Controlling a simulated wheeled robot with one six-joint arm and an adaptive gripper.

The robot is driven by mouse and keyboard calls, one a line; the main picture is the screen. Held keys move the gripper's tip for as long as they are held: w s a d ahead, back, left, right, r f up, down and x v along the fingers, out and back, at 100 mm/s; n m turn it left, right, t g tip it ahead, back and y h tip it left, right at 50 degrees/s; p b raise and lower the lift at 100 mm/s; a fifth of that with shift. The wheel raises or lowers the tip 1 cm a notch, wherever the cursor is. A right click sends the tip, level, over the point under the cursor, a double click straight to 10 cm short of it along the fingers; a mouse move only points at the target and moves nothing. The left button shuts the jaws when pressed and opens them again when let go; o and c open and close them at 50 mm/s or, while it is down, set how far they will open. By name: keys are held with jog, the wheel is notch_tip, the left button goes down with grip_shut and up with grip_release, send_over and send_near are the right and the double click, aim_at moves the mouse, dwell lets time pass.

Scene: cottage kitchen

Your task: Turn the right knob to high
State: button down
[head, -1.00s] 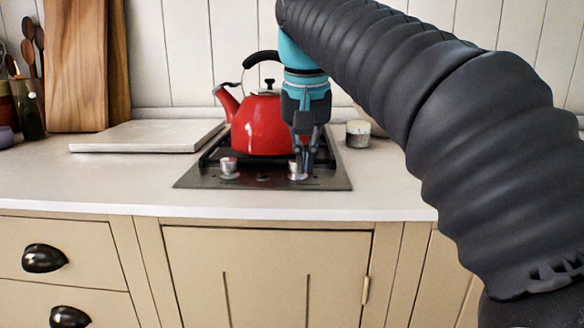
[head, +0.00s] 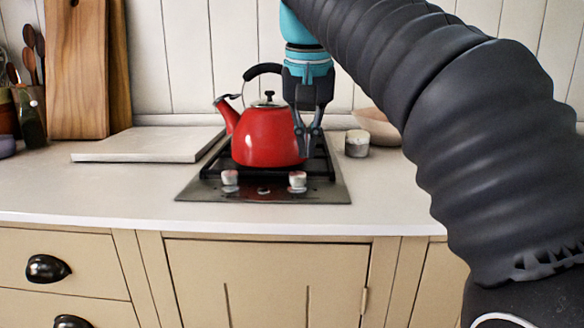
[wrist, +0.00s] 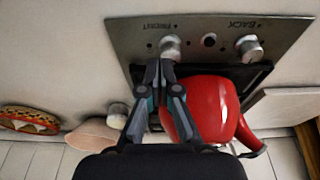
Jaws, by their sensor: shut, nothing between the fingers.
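The right knob (head: 298,181) is a short silvery knob at the front right of the dark cooktop panel (head: 325,194). It also shows in the wrist view (wrist: 170,48), beside lettering that seems to read "FRONT". Its pointer setting is too small to tell. The left knob (head: 230,180) stands apart at the front left; the wrist view shows it (wrist: 249,48) under the word "BACK". My gripper (head: 307,154) is shut and empty, fingers pointing down, above and behind the right knob and beside the kettle. In the wrist view its fingertips (wrist: 160,66) appear close to the right knob.
A red kettle (head: 265,138) stands on the burner grate (head: 212,171), just left of my gripper. A small tin (head: 357,144) and a pale bowl (head: 378,127) are to the right. A white board (head: 148,145) lies left. The counter front (head: 120,192) is clear.

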aim_at(297, 182)
jog(key=shift+r, duration=0.2)
jog(key=shift+w+a+f+b, duration=0.1)
jog(key=shift+a+f+b, duration=0.3)
jog(key=shift+f, duration=0.6)
jog(key=shift+w+a+f+b, duration=0.1)
jog(key=shift+a+f+b, duration=0.35)
jog(key=shift+f, duration=0.6)
jog(key=shift+w+a+f+b, duration=0.1)
jog(key=shift+a+f+b, duration=0.15)
jog(key=shift+a+f, duration=0.55)
jog(key=shift+d+f+p, duration=0.1)
jog(key=shift+d+p, duration=0.85)
jog(key=shift+d, duration=0.05)
jog(key=shift+d+f, duration=0.1)
jog(key=shift+d, duration=0.4)
jog(key=shift+s, duration=0.1)
